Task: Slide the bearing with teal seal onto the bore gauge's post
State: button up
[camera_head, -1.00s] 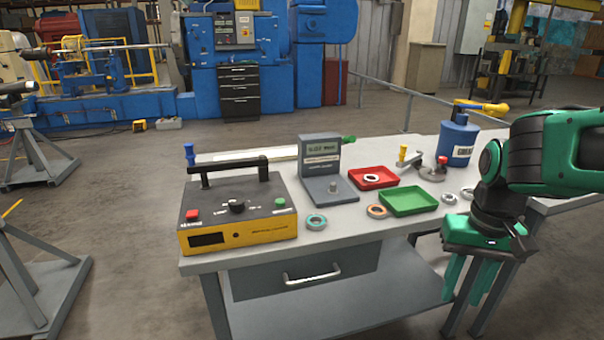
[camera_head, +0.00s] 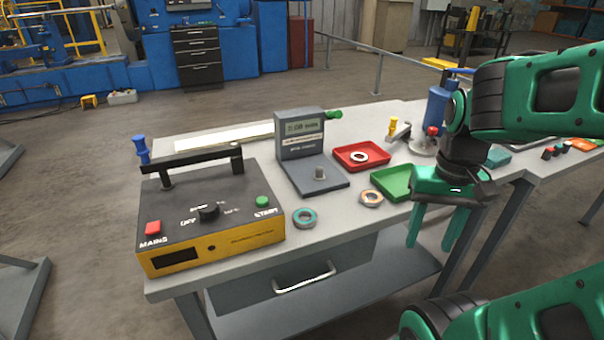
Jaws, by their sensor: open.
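The bearing with teal seal (camera_head: 304,218) lies flat on the table near its front edge, just right of the yellow and black box. The bore gauge (camera_head: 300,149) stands behind it, a grey unit with an upright display and a flat base. Its short metal post (camera_head: 320,173) stands bare on the base. My gripper (camera_head: 430,245) points down with its green fingers apart and empty. It is to the right of the teal-sealed bearing, by the table's front edge, and covers part of the green tray.
An orange-sealed bearing (camera_head: 371,198) lies right of the teal one. A red tray (camera_head: 378,151) holds a ring, and the green tray (camera_head: 388,180) is beside my gripper. The yellow and black box (camera_head: 207,217) with a tall handle fills the table's left end.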

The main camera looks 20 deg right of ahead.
jog(key=shift+o, duration=1.4)
jog(key=shift+s+r, duration=0.25)
jog(key=shift+r, duration=0.15)
notch_tip(320, 180, up, 4)
jog(key=m, duration=1.2)
send_over(305, 209)
jog(key=s+a, duration=0.1)
jog(key=s, duration=0.1)
jog(key=shift+f, duration=5.1)
jog(key=c, duration=0.9)
